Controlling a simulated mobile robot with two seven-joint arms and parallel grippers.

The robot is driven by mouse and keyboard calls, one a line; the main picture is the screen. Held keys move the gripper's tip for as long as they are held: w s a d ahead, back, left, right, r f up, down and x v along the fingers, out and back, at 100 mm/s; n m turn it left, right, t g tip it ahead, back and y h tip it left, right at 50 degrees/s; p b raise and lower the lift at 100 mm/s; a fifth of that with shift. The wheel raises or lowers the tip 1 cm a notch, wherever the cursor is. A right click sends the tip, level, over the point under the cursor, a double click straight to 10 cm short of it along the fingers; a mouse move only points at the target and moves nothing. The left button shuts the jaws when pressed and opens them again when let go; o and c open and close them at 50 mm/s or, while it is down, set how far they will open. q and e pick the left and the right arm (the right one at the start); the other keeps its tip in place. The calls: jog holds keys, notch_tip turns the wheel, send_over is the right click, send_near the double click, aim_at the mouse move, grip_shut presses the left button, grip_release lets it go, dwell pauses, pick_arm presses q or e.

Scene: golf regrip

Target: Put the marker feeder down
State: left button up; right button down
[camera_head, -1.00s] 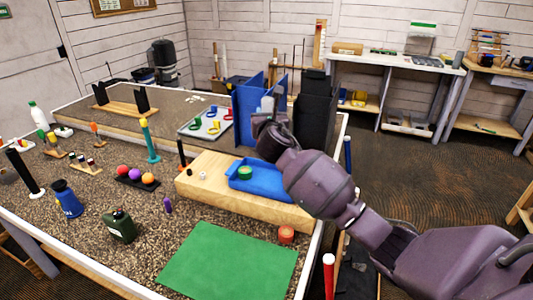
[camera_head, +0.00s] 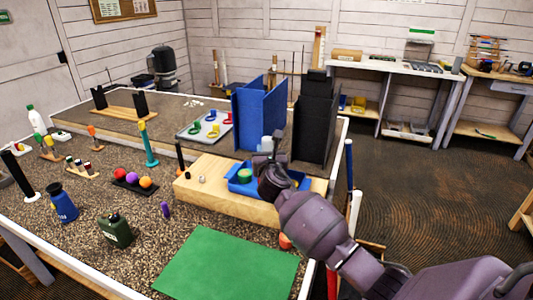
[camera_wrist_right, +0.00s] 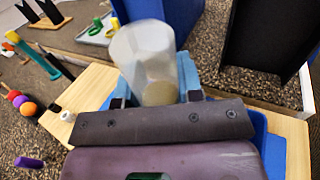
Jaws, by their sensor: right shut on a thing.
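My right gripper (camera_head: 268,158) is shut on a clear, cup-like cylinder, which I take as the marker feeder (camera_wrist_right: 142,50). In the right wrist view it stands up between the blue finger pads (camera_wrist_right: 155,92), with a pale round disc inside near its bottom. In the head view only a whitish bit of the feeder (camera_head: 267,143) shows above the gripper. The gripper is over the back of the blue tray (camera_head: 240,188) on the wooden block (camera_head: 215,197). Whether the feeder touches anything below is hidden. My left gripper is not in view.
A blue upright panel stand (camera_head: 250,115) and a tall black box (camera_head: 313,120) stand just behind the gripper. A green roll (camera_head: 244,175) sits in the tray. A black post (camera_head: 180,157) stands at the block's left. The green mat (camera_head: 228,265) in front is bare.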

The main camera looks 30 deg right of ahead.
jog(key=shift+r, duration=0.1)
jog(key=c, duration=0.8)
grip_release()
jog(key=shift+s+a+r+p, duration=0.1)
jog(key=shift+s+a+p, duration=0.1)
jog(key=shift+s+p, duration=0.3)
jog(key=p+v, duration=0.5)
jog(key=v, duration=0.6)
